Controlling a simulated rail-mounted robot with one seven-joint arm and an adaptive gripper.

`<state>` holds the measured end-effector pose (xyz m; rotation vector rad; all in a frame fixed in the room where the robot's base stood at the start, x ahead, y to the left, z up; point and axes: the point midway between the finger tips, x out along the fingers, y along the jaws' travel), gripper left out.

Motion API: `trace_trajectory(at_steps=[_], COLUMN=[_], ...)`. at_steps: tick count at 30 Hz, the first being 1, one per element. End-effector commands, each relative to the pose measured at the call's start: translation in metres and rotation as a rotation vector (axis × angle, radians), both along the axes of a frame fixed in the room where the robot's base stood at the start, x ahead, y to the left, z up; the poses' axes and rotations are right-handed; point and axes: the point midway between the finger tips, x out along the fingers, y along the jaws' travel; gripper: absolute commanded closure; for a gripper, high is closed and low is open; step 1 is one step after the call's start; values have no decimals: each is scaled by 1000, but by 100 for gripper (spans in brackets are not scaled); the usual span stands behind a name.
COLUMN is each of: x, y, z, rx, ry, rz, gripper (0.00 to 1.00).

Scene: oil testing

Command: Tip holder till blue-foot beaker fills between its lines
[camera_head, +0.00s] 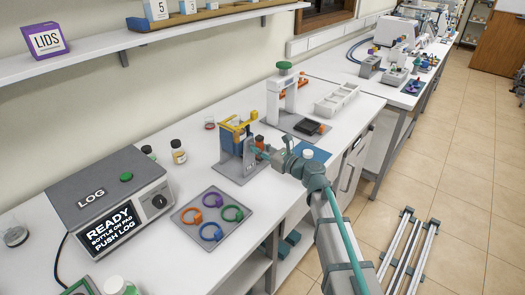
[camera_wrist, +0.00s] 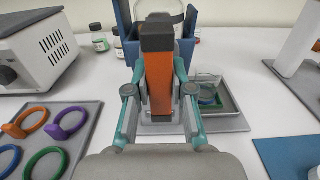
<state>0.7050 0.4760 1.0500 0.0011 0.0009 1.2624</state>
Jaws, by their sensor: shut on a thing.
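My gripper (camera_wrist: 158,92) is shut on the holder's orange handle (camera_wrist: 160,85) with a dark top; in the head view my gripper (camera_head: 258,149) is at the stand's right side.
A grey mat (camera_head: 184,216) with several coloured rings lies left of my gripper. The log machine (camera_head: 110,200) stands further left, with small bottles (camera_head: 179,152) behind it. A blue mat (camera_head: 318,154) lies to the right, before a green-topped press (camera_head: 284,95).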

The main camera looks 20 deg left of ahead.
Motion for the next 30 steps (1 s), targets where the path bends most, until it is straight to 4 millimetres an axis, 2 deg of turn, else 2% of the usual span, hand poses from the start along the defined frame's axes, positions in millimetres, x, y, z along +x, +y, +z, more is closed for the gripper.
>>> trace_trajectory(at_steps=[10, 14, 30], x=[0, 0, 0], y=[0, 0, 0], z=[0, 4, 7], rx=[0, 15, 171], ry=[3, 55, 544], rz=[0, 0, 0], gripper=[100, 100, 100])
